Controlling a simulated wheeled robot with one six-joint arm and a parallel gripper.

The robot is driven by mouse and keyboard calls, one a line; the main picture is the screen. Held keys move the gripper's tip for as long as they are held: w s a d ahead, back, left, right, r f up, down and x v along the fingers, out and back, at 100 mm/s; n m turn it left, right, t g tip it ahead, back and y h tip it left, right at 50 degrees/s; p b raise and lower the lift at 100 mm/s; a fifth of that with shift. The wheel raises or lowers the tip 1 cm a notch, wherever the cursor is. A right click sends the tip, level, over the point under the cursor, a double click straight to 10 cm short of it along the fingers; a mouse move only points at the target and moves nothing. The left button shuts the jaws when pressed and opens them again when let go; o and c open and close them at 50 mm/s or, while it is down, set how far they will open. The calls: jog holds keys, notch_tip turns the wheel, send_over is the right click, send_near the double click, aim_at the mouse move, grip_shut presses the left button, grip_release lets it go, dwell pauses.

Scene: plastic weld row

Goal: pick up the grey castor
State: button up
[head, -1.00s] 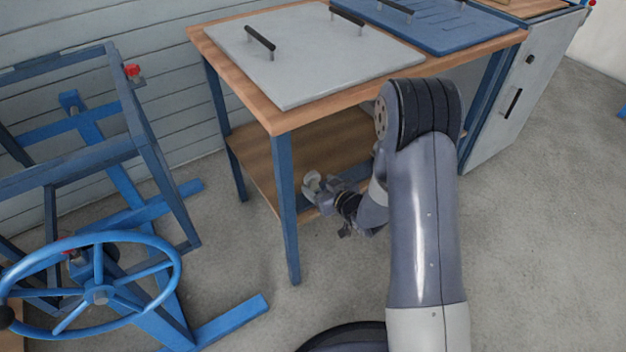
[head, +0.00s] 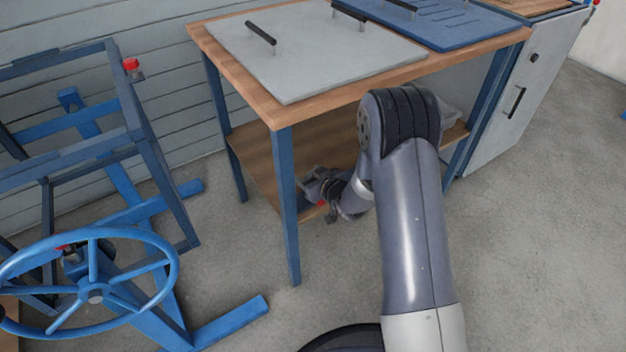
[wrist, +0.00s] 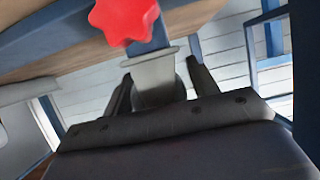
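In the wrist view the grey castor (wrist: 154,76) stands between the two fingers of my gripper (wrist: 161,86), with a pale tapered upper part and a darker, rounded lower part. The fingers are apart on either side of it, and I see no clear contact. In the head view my gripper (head: 312,186) is low over the lower shelf of the bench, behind its front leg. The castor is hidden there by my gripper.
A red star knob (wrist: 124,18) on a blue part is close in front of my gripper. The wooden lower shelf (head: 258,160) and blue front leg (head: 285,215) are near my arm. The benchtop (head: 262,108) is above. A blue handwheel frame (head: 95,294) stands left.

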jog(key=c, duration=0.9)
